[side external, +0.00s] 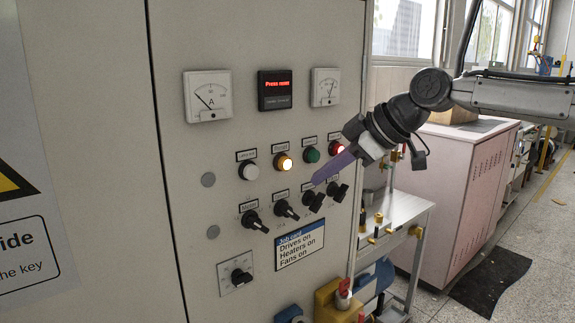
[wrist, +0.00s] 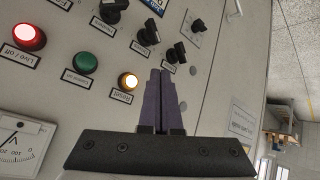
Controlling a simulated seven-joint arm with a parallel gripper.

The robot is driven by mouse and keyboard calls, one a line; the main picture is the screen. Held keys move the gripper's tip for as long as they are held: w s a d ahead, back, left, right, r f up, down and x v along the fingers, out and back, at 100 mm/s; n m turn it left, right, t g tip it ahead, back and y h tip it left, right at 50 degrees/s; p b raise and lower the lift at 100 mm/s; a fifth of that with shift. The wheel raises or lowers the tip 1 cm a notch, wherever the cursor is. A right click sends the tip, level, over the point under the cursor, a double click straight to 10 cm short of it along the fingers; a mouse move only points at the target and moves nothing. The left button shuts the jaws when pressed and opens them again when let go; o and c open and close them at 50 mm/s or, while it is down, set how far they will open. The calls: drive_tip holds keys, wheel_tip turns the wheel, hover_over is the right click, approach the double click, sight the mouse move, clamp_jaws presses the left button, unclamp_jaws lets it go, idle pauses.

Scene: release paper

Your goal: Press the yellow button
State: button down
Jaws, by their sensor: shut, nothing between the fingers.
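The yellow button (side external: 284,162) is lit and sits on the grey panel in a row of round buttons, between a white one and a green one. It also shows lit in the wrist view (wrist: 128,81), just left of my fingers. My gripper (side external: 316,182) has its purple fingers shut together and empty, pointing at the panel. In the side view the fingertips appear to the right of and lower than the yellow button, near the row of black knobs. In the wrist view the fingertips (wrist: 160,72) are beside the button. I cannot tell their exact distance from the panel.
The white (side external: 248,171), green (side external: 311,154) and red (side external: 337,147) buttons flank it. Several black knobs (side external: 286,209) stick out below. A metal cart (side external: 405,210) stands right of the panel.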

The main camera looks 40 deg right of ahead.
drive_tip(key=shift+w, duration=3)
drive_tip(key=shift+w, duration=0.4)
drive_tip(key=shift+w, duration=0.5)
drive_tip(key=shift+s, duration=0.2)
idle(0.5)
drive_tip(key=shift+s, duration=0.75)
drive_tip(key=s, duration=0.5)
